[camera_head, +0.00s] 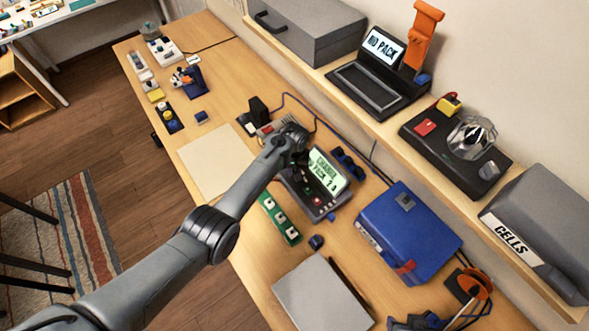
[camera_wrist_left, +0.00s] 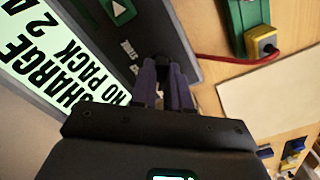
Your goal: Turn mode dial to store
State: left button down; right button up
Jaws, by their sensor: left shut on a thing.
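The charger (camera_head: 312,185) stands on the workbench, its lit screen (camera_head: 329,171) tilted up. In the left wrist view the screen (camera_wrist_left: 50,50) reads "CHARGE" and "NO PACK". My left gripper (camera_head: 300,160) is over the charger's panel beside the screen. In the left wrist view my left gripper (camera_wrist_left: 166,88) is shut at the dark panel, with small white lettering (camera_wrist_left: 128,50) that looks like "STORE" beside its fingertips. It is shut on the mode dial, which the fingers hide. The dial's pointer setting cannot be seen. My right gripper is not in view.
A green strip with white sockets (camera_head: 279,218) lies in front of the charger. A blue box (camera_head: 410,232) stands to its right, and a grey plate (camera_head: 322,296) lies nearer. A pale mat (camera_head: 215,160) lies left. The shelf holds a tester (camera_head: 378,75) showing "NO PACK".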

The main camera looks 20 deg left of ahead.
pick_arm(q)
jog(key=m, duration=0.5)
jog(key=shift+a+f+p, duration=0.1)
jog(key=shift+a+p, duration=0.1)
jog(key=shift+p, duration=0.15)
jog(key=m, duration=0.6)
jog(key=shift+a, duration=0.1)
jog(key=m+b, duration=0.2)
jog(key=m, duration=0.3)
jog(key=shift+w+a+f, duration=0.1)
jog(key=m+b, duration=0.1)
jog(key=m, duration=0.3)
jog(key=shift+w+m+b, duration=0.1)
jog(key=shift+m+b, duration=0.25)
jog(key=shift+m, duration=0.55)
jog(key=c, duration=1.1)
grip_release()
jog(key=shift+w, duration=0.1)
